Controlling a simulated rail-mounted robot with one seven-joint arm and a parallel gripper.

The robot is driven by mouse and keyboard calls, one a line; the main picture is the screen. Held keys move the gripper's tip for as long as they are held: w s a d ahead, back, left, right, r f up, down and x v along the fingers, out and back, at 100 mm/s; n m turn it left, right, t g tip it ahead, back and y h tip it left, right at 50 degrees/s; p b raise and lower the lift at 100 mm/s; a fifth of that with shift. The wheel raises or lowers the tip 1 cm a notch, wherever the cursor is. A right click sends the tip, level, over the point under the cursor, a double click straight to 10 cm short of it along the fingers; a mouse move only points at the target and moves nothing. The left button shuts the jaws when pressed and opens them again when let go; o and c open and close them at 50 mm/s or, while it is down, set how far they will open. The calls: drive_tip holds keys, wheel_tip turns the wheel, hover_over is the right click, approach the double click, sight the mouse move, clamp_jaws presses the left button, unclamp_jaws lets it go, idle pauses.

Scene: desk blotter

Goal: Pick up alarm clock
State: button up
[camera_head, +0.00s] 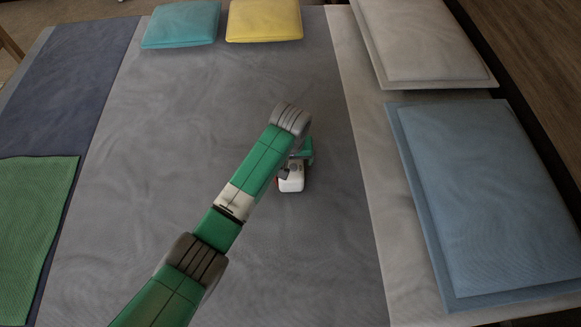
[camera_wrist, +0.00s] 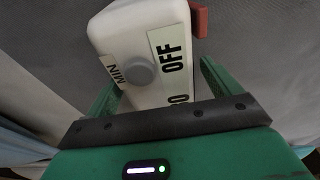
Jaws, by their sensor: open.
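The alarm clock (camera_head: 292,181) is a small white block with a red part at its side, near the middle of the grey cloth surface. In the wrist view the white clock (camera_wrist: 135,35) shows a grey knob, "MIN" and "OFF" labels and a red piece at its upper right. My gripper (camera_head: 299,160) is at the clock, partly covering it in the head view. In the wrist view my open gripper (camera_wrist: 158,82) has one green finger on each side of the clock's near end. Whether the fingers touch it I cannot tell. The clock's underside is hidden.
A teal cushion (camera_head: 181,24) and a yellow cushion (camera_head: 264,19) lie at the back. A pale pillow (camera_head: 425,40) and a blue pillow (camera_head: 490,190) lie at the right. A green cloth (camera_head: 35,215) is at the left. The grey cloth (camera_head: 200,100) around the clock is clear.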

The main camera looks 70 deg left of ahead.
drive_tip(key=shift+f, duration=0.7)
drive_tip(key=shift+r, duration=0.1)
drive_tip(key=c, duration=1.3)
drive_tip(key=shift+r+p, duration=0.5)
drive_tip(key=shift+r, duration=0.1)
drive_tip(key=r, duration=0.1)
drive_tip(key=r+p, duration=0.2)
drive_tip(key=shift+s, duration=0.25)
drive_tip(key=s+p, duration=0.2)
drive_tip(key=s, duration=0.2)
drive_tip(key=s+d+p, duration=0.1)
drive_tip(key=s+p, duration=0.1)
drive_tip(key=s, duration=0.3)
drive_tip(key=s+r+p, duration=0.1)
drive_tip(key=s+p, duration=0.1)
drive_tip(key=s, duration=0.3)
drive_tip(key=shift+s+d, duration=0.1)
drive_tip(key=shift+d, duration=0.25)
drive_tip(key=shift+s+f, duration=0.1)
drive_tip(key=shift+s, duration=0.45)
